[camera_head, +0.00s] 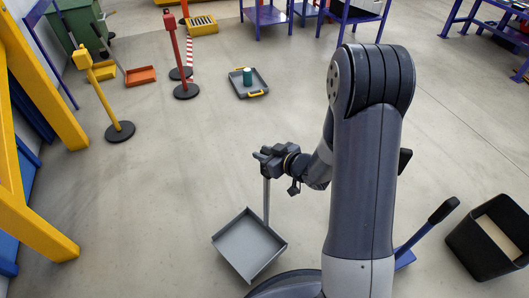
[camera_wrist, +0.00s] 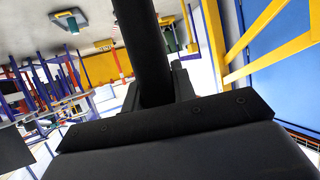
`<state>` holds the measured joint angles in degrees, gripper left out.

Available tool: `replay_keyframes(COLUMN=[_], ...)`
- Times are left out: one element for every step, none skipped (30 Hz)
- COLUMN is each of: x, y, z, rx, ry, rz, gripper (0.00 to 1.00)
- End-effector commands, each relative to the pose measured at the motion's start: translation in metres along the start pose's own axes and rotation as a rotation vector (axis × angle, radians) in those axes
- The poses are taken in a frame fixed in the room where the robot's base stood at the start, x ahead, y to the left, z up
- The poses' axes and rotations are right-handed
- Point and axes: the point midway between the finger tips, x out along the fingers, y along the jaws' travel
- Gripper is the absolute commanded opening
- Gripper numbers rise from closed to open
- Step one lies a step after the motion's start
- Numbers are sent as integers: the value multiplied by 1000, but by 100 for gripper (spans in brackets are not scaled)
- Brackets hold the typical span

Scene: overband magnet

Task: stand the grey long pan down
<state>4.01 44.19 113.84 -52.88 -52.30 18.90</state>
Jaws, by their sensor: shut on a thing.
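The grey long pan (camera_head: 247,246) is a square, shallow tray with a thin upright handle. It is at the lower middle of the head view, open side up, on or just above the floor; I cannot tell which. My gripper (camera_head: 265,158) is shut on the top of the handle, directly above the pan's back edge. In the wrist view a dark upright bar (camera_wrist: 143,50), apparently the handle, rises between dark gripper parts. The tray itself is not visible there.
A yellow frame (camera_head: 38,85) stands at the left. Posts with round bases, one yellow (camera_head: 104,95), stand at the upper left. A grey tray with yellow handles (camera_head: 262,90) holds a green cylinder (camera_head: 247,76). A black bin (camera_head: 478,257) is at the lower right. Floor around the pan is clear.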

Motion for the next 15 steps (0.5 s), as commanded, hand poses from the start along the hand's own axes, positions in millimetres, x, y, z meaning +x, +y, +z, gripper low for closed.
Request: replay_keyframes(x=[5, 6, 8, 9, 11, 13, 14, 15, 17, 18, 20, 21, 22, 23, 24], y=[0, 0, 0, 0, 0, 0, 0, 0, 0, 0, 0, 0, 0, 0, 0], z=[10, 14, 18, 22, 25, 29, 33, 36, 40, 43, 46, 50, 52, 54, 56], rx=[1, 1, 1, 1, 1, 1, 1, 1, 1, 1, 0, 0, 0, 0, 0], ry=[1, 1, 1, 1, 1, 1, 1, 1, 1, 1, 1, 1, 1, 1, 1], rz=[0, 0, 0, 0, 0, 0, 0, 0, 0, 0, 0, 0, 0, 0, 0], gripper=[0, 0, 0, 0, 0, 0, 0, 0, 0, 0, 0, 0, 0, 0, 0])
